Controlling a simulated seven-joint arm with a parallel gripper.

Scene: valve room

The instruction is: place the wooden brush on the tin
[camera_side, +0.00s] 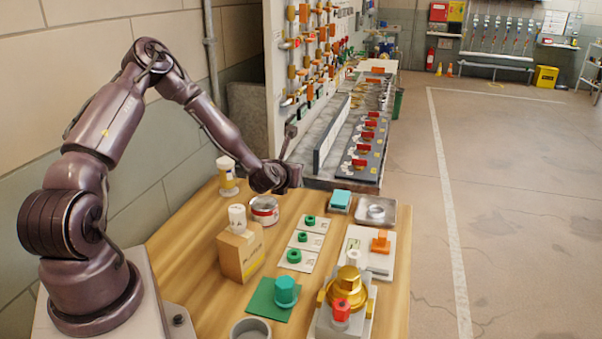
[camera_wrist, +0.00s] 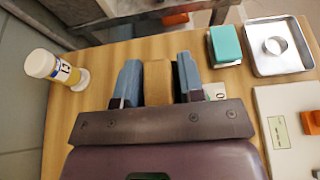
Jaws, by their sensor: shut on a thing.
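My gripper (camera_side: 292,177) is above the table, a little above and right of the tin in the side view. In the wrist view my gripper (camera_wrist: 158,80) is shut on the wooden brush (camera_wrist: 158,84), a tan block between its two blue-grey fingers. The brush cannot be made out clearly in the side view. The tin (camera_side: 265,213) is a round can with a pale rim and a red-and-white side, standing on the wooden table. The tin is not visible in the wrist view.
A white-capped bottle (camera_side: 228,178) stands behind the tin; a cardboard box (camera_side: 240,256) with a white cup (camera_side: 237,217) on top is in front. Cards with green rings (camera_side: 309,221), a teal block (camera_side: 340,200) and a metal tray (camera_side: 389,210) lie to the right.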

